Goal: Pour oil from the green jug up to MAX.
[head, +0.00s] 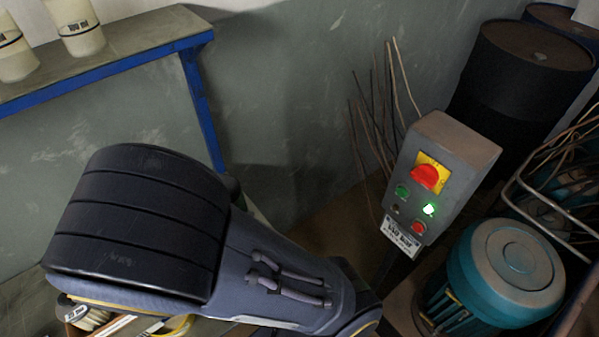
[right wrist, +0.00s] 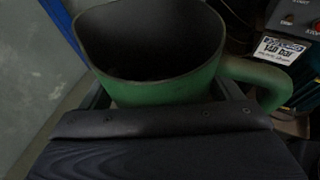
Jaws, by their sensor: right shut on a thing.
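The green jug (right wrist: 180,92) fills the upper part of the right wrist view, its open mouth facing up and its handle on the right. Its inside looks dark, and I cannot make out any oil level. My right gripper (right wrist: 163,98) is shut on the jug, with dark fingers at both sides of its body. In the head view one of my arms covers the lower left and middle; the jug does not show there. No MAX mark can be read in either view. My left gripper is in neither view.
Two cream containers (head: 82,35) with label bands stand on a blue-edged bench (head: 120,62) at upper left. A grey control box (head: 447,160) with a red knob and lit green button stands right of centre. A teal motor (head: 490,280) and dark drums (head: 520,85) crowd the right.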

